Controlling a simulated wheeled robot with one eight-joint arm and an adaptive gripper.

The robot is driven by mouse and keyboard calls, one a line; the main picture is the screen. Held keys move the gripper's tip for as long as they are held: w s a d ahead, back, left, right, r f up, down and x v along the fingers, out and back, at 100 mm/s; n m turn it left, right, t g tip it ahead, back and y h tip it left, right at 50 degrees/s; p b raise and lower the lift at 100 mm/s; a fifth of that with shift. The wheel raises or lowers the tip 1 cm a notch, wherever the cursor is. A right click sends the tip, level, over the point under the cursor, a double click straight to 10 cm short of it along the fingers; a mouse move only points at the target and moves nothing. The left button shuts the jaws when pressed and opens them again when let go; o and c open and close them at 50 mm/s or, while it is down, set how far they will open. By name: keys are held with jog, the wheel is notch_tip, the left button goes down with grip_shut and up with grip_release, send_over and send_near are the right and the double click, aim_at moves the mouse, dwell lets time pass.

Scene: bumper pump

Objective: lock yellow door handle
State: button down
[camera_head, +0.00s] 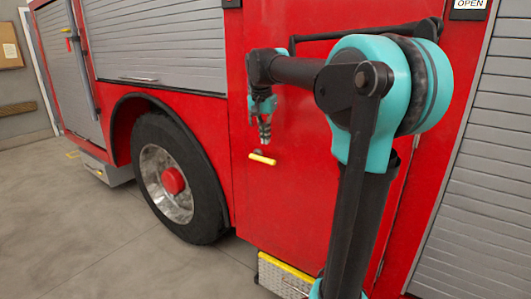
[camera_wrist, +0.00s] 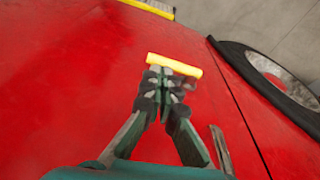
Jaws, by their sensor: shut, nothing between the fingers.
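The yellow door handle (camera_head: 262,158) is a short bar on the red door (camera_head: 290,205) of the fire truck, lying nearly level with a slight tilt down to the right in the head view. My gripper (camera_head: 265,140) points down just above the handle, with its fingers shut and empty. In the wrist view the yellow handle (camera_wrist: 174,65) lies just beyond the fingertips of my gripper (camera_wrist: 168,78). Whether the fingertips touch the handle I cannot tell. The handle's mount is mostly hidden.
A large wheel (camera_head: 172,180) stands to the left of the door. A step with a yellow edge (camera_head: 287,272) sits below the door. Grey roller shutters (camera_head: 475,190) are at the right. The grey floor (camera_head: 110,240) is clear at the front left.

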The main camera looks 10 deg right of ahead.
notch_tip(320, 180, up, 6)
jog(key=m, duration=0.1)
send_over(265, 159)
jog(key=s+a, duration=0.2)
jog(key=shift+s+d, duration=0.1)
jog(key=shift+d, duration=0.05)
jog(key=x, duration=1.4)
jog(key=shift+s+d, duration=0.15)
